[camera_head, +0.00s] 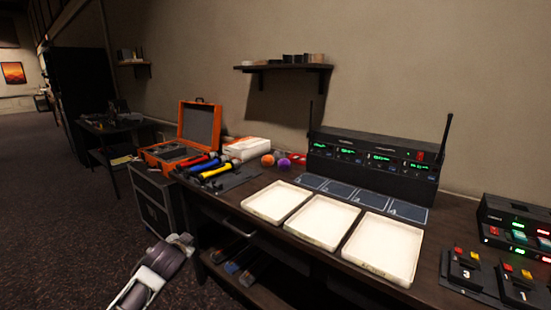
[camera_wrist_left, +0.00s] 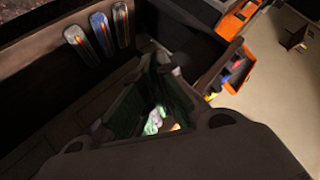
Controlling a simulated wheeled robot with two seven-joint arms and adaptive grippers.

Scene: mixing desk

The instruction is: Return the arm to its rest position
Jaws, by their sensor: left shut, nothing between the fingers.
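My left arm (camera_head: 160,272) shows at the bottom left of the head view, low in front of the desk and beside the black case. Its fingers cannot be made out there. In the left wrist view my left gripper (camera_wrist_left: 157,62) is shut, with nothing held between its fingertips. It is apart from the desk's lower shelf in that view. My right arm and gripper are in neither view.
The desk holds three white trays (camera_head: 322,222), a black receiver unit (camera_head: 375,165), an orange case (camera_head: 198,127) and colored microphones (camera_head: 213,168). A black case (camera_head: 158,203) stands at its left end. Its lower shelf (camera_head: 262,290) holds several items. Carpet (camera_head: 60,230) at left is clear.

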